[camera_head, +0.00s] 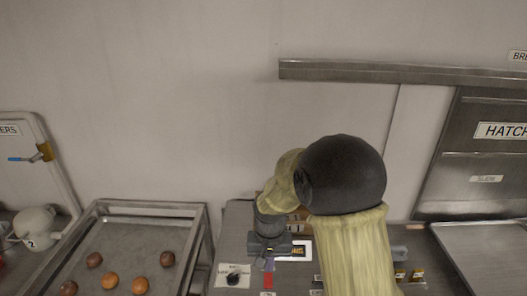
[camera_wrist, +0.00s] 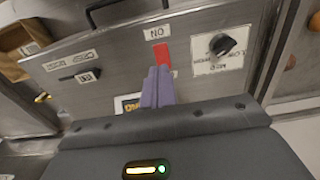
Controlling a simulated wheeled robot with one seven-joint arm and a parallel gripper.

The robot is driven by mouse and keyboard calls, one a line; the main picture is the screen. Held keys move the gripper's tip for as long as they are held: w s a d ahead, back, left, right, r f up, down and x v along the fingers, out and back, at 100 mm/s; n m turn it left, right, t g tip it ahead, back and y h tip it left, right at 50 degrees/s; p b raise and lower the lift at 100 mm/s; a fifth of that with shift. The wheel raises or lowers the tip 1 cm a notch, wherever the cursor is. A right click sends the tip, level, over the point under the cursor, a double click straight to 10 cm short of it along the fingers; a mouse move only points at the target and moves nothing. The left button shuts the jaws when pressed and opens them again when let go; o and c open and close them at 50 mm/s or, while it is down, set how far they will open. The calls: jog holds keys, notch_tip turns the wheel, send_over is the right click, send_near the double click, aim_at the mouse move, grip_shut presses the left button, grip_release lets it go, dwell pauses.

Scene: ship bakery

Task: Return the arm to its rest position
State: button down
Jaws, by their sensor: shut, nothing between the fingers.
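My gripper (camera_wrist: 158,88) shows in the wrist view with its two purple fingers pressed together, empty. In that view it is in front of a grey metal control panel (camera_wrist: 115,88). In the head view my gripper (camera_head: 269,264) points down over the panel, at the lower middle of the picture. My arm bends above it and hides part of the panel and what lies behind. I cannot tell whether the fingertips touch the panel.
The panel bears a red switch (camera_wrist: 166,54), a black knob (camera_wrist: 222,44) and a slider (camera_wrist: 80,76). A metal tray (camera_head: 135,238) with several buns stands at left. A hatch (camera_head: 478,150) is at right.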

jog(key=s+d+f+t+b, duration=0.2)
jog(key=s+d+b, duration=0.6)
jog(key=s+d, duration=0.4)
jog(key=shift+s+d+f+t, duration=0.2)
jog(key=shift+d+f+t, duration=0.1)
jog(key=shift+d+f, duration=0.3)
